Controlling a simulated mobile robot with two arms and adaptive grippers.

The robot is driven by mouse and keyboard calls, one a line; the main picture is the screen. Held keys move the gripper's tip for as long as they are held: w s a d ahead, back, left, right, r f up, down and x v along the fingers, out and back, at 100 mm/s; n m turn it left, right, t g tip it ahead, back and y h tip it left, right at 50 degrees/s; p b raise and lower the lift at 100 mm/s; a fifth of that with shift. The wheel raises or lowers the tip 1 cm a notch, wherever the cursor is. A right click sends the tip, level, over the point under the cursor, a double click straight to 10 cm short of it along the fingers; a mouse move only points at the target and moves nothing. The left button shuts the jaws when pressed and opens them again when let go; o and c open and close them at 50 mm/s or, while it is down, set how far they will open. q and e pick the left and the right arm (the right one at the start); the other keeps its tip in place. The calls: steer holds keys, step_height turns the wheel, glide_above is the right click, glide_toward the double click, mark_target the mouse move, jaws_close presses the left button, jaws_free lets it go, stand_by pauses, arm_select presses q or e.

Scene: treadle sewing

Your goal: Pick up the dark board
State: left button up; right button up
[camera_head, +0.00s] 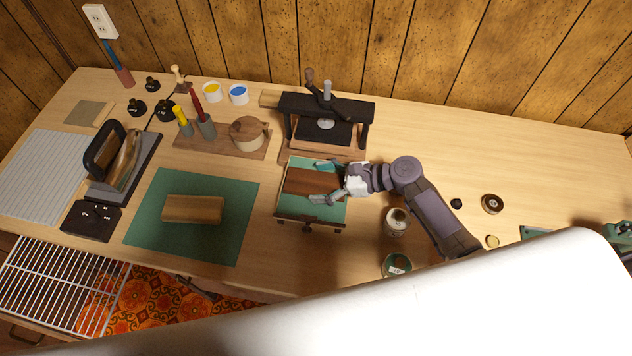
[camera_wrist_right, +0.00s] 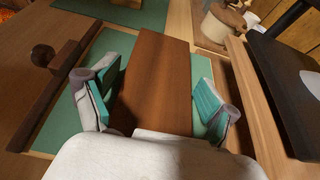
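The dark board (camera_head: 305,181) is a reddish-brown wooden block lying on a green-surfaced tray (camera_head: 300,212) in the middle of the bench. My right gripper (camera_head: 318,181) reaches in from the right with one finger on each side of the board. In the right wrist view the board (camera_wrist_right: 157,70) runs between the teal-padded fingers of the gripper (camera_wrist_right: 155,95). Gaps show between the pads and the board's sides, so the gripper looks open around it. The board's near end is hidden by my white gripper body.
A black-topped press (camera_head: 325,118) stands just behind the tray. A lighter wooden block (camera_head: 193,209) lies on a green mat (camera_head: 150,235) to the left. A tin (camera_head: 396,222) and a green-rimmed jar (camera_head: 396,265) stand close to my right arm. The back right of the bench is clear.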

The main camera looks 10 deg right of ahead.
mark_target(321, 183)
steer(key=c, duration=0.8)
steer(key=shift+o, duration=0.2)
steer(key=shift+r, duration=0.15)
steer(key=shift+r, duration=0.6)
step_height(321, 183, up, 3)
steer(key=shift+f, duration=0.2)
steer(key=s+d+r, duration=0.7)
steer(key=s, duration=0.2)
step_height(321, 183, up, 12)
steer(key=w+m+t+h, duration=0.1)
steer(key=m+t, duration=0.1)
steer(key=shift+w+d+f+m+t+h, duration=0.15)
steer(key=shift+w+d+m+t+h, duration=0.15)
steer(key=shift+d, duration=0.05)
